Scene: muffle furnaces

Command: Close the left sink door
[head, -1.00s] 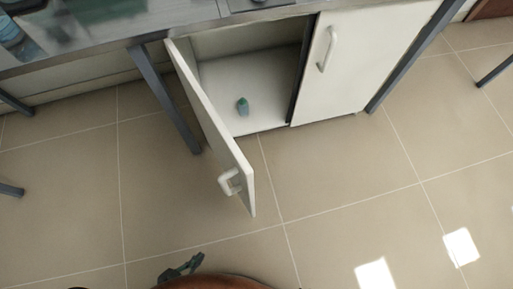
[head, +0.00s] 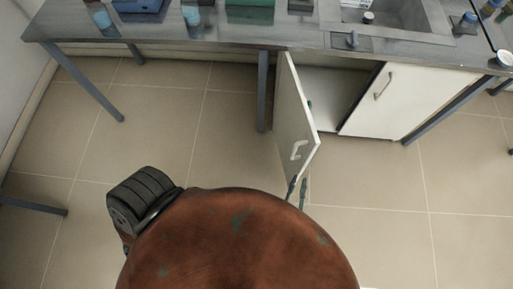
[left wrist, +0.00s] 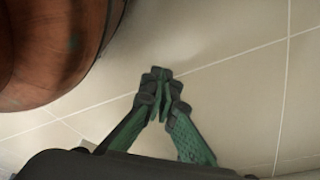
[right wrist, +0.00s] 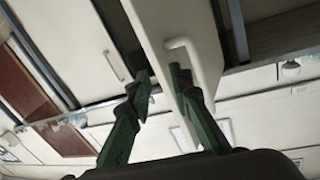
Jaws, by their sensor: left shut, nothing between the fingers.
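The left sink door (head: 293,105) is a white panel standing wide open, swung out from the cabinet under the sink. Its pale handle (head: 299,150) is near the free edge. My right gripper (head: 297,190) is open at the low, free end of the door. In the right wrist view, its green fingers (right wrist: 162,80) are apart, with the door's edge (right wrist: 160,50) in line between them and the handle (right wrist: 190,58) beside the right finger. I cannot tell whether they touch it. My left gripper (left wrist: 160,97) is shut and empty above the floor; the head view does not show its fingers.
The closed right cabinet door (head: 395,100) stands beside the open compartment (head: 335,95). The sink (head: 395,18) and several items are on the grey worktop (head: 220,32). Table legs (head: 262,90) stand left of the door. The tiled floor (head: 400,190) is clear at right.

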